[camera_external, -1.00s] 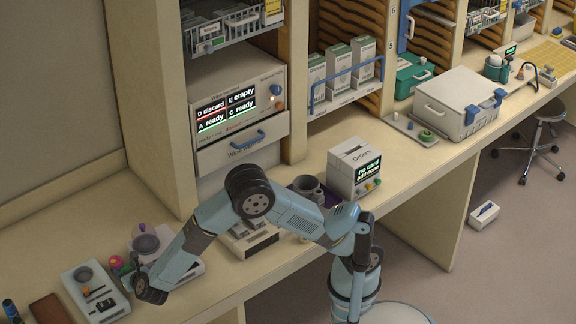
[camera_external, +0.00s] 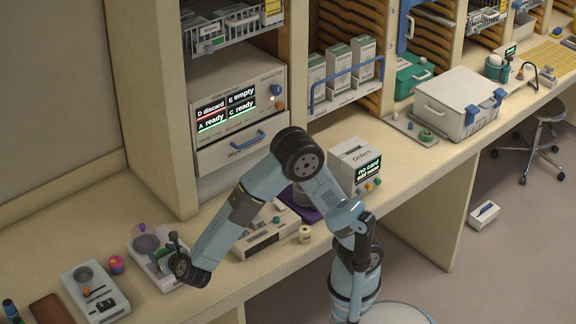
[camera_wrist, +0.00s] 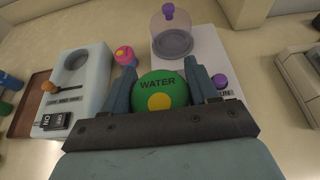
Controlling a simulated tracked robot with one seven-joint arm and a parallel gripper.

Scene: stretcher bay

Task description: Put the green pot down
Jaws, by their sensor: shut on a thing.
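In the wrist view, the green pot (camera_wrist: 180,88) has a round green lid marked WATER with a yellow spot. It sits between the two blue-grey fingers of my gripper (camera_wrist: 165,86), which is shut on it. In the external view, my gripper (camera_external: 166,252) is low at the front of the counter (camera_external: 60,235), by the white device with the clear dome (camera_external: 144,242). My wrist covers most of the pot there. I cannot tell whether the pot touches the surface below.
The white device (camera_wrist: 205,62) has a purple-knobbed dome and a purple button. Another console (camera_external: 262,234) stands to the right.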

